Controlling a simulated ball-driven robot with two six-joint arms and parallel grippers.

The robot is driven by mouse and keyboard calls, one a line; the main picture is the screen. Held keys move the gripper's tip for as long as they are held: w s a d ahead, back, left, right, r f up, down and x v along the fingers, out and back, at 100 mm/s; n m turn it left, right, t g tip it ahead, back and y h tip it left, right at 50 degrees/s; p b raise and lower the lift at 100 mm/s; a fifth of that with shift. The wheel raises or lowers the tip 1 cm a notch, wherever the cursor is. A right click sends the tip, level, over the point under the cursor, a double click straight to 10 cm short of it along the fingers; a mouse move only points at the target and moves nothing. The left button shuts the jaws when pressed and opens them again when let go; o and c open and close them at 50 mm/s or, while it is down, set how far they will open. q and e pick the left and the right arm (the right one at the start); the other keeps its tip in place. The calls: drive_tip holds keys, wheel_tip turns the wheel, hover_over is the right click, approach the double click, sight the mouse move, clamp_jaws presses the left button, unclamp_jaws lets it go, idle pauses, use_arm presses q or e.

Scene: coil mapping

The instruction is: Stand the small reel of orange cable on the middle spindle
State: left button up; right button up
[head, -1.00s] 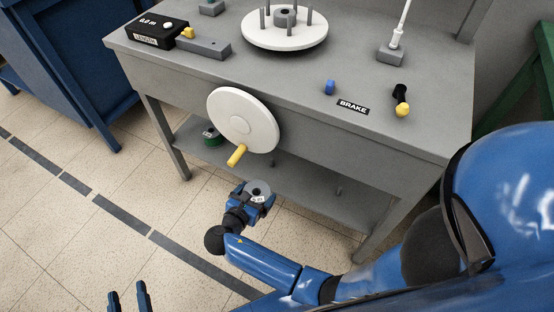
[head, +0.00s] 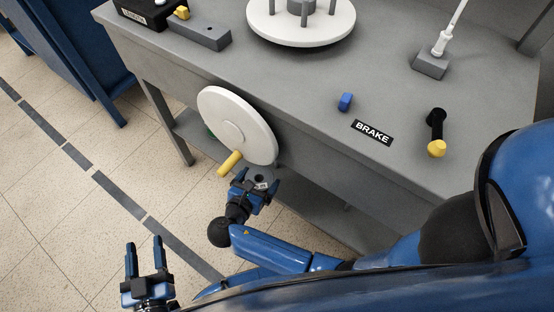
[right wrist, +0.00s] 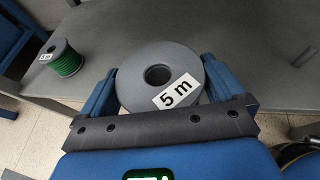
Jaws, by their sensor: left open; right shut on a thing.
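My right gripper (head: 257,183) is shut on a small grey-flanged reel (right wrist: 160,75) marked "5 m". The reel is upright, hole facing up, between the two blue fingers in the right wrist view. Its top flange hides the cable, so I cannot see its colour. In the head view it is by the lower shelf (head: 310,208), below the white crank wheel. My left gripper (head: 145,246) is open and empty above the floor.
A green cable reel (right wrist: 64,60) stands at the shelf's left. The white crank wheel (head: 238,125) with its yellow handle (head: 229,163) juts out just above my right gripper. The bench top (head: 300,75) overhangs the shelf.

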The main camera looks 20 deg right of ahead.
drive_tip(key=b, duration=0.5)
hover_over(276, 161)
wheel_tip(276, 161, down, 2)
drive_tip(key=shift+w+f+b, duration=0.1)
drive_tip(key=shift+f+b, duration=0.1)
drive_tip(key=shift+b, duration=0.35)
drive_tip(key=shift+f+b, duration=1.65)
drive_tip(key=shift+f, duration=0.75)
drive_tip(key=shift+r, duration=0.1)
drive_tip(key=o, duration=0.9)
